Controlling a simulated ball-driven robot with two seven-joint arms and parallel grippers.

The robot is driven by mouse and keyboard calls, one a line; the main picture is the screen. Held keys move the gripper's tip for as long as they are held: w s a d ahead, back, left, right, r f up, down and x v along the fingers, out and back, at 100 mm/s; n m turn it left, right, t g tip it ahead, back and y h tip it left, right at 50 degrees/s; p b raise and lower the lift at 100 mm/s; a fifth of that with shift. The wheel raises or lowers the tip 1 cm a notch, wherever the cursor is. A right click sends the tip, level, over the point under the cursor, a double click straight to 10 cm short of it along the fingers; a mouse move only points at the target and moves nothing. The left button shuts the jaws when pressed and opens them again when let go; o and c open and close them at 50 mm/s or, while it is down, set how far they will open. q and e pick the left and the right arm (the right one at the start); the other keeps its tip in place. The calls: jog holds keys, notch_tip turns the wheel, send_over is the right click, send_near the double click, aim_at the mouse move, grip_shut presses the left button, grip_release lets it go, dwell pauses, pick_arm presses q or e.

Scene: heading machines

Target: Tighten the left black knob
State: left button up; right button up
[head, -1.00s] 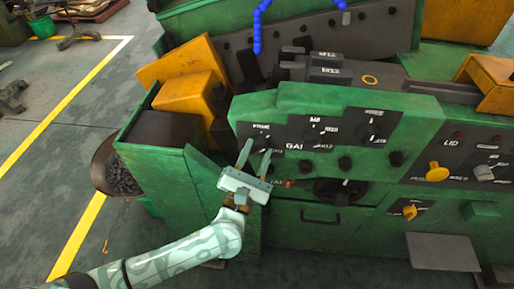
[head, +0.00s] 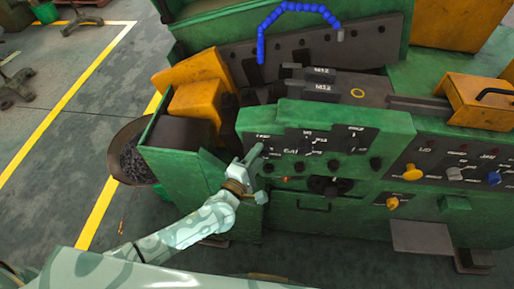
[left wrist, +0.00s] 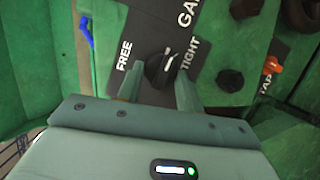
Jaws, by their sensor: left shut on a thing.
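The left black knob (left wrist: 157,68) sits on a dark plate lettered FREE on its left and TIGHT on its right in the left wrist view. A white mark on the knob lies on its right side, towards TIGHT. My left gripper (left wrist: 160,88) is shut on this knob, with one finger at each side of it. In the head view my left gripper (head: 253,158) is at the left end of the green control panel (head: 290,115) and hides the knob. My right gripper is not in view.
More black knobs (head: 355,130) sit to the right on the panel, with a dark handwheel (head: 329,187) below. Yellow knobs (head: 412,172) and a blue knob (head: 494,178) are farther right. A bowl of dark scraps (head: 130,155) stands left of the machine. Open floor lies in front.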

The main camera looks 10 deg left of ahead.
pick_arm(q)
jog(key=m+p, duration=0.1)
jog(key=p, duration=0.1)
jog(key=m+g+p, duration=0.1)
jog(key=shift+d+r+m+y+p, duration=0.1)
jog(key=shift+r+m+y+p, duration=0.25)
jog(key=shift+m+y+p, duration=0.05)
jog(key=shift+f+m+p, duration=0.15)
jog(key=shift+m+p, duration=0.55)
jog(key=shift+p, duration=0.25)
jog(key=shift+s+g+y, duration=0.1)
jog(key=shift+g+y, duration=0.2)
jog(key=o, duration=1)
jog(key=v, duration=1.6)
jog(key=shift+s+f+p, duration=0.1)
jog(key=shift+f+p, duration=0.05)
jog(key=shift+p, duration=0.25)
